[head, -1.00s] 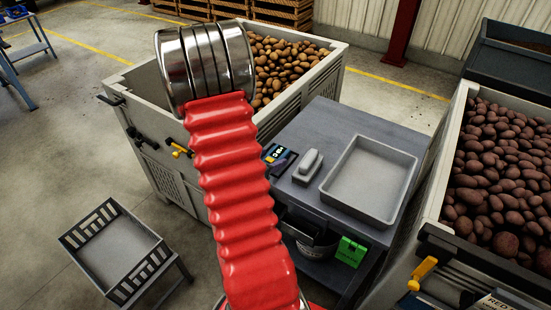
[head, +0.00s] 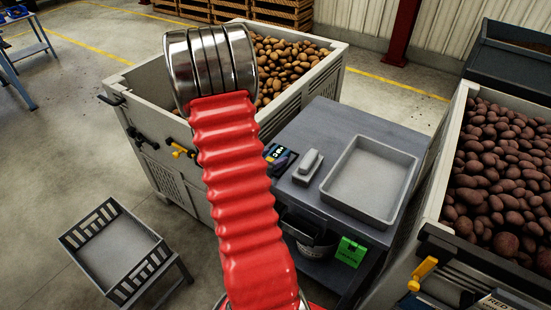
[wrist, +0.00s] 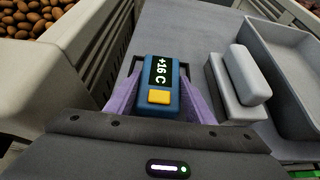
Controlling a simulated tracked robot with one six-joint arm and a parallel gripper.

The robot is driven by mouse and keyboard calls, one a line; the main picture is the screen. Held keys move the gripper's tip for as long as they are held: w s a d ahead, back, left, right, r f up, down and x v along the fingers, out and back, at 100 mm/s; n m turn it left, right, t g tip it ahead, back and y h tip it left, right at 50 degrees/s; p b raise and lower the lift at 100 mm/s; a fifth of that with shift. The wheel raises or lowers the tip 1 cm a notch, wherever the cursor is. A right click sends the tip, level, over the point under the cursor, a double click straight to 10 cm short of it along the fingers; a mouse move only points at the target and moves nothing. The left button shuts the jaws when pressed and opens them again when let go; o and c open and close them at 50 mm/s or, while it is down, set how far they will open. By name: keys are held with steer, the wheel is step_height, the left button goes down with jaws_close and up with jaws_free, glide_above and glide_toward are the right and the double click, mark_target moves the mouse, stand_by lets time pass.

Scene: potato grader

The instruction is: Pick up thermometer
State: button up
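The thermometer (wrist: 158,85) is a blue block with a dark display reading +16 C and a yellow button. It lies on the grey table, with a dark edging around its far end. In the head view the thermometer (head: 275,153) shows just right of my red arm. My gripper (wrist: 160,92) is over it, with one purple finger on each side. The fingers look open and run close along its sides; any contact is hard to make out. In the head view my gripper is mostly hidden by my arm.
A grey block-shaped object (wrist: 236,84) sits close right of the thermometer. Beyond it is a shallow grey tray (head: 407,165). A potato bin (head: 170,165) stands left of the table, and another bin (head: 445,165) with dark red potatoes stands right.

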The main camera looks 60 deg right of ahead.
mark_target(273, 157)
steer(key=c, duration=0.4)
steer(key=shift+r, duration=0.15)
steer(key=shift+r, duration=4.85)
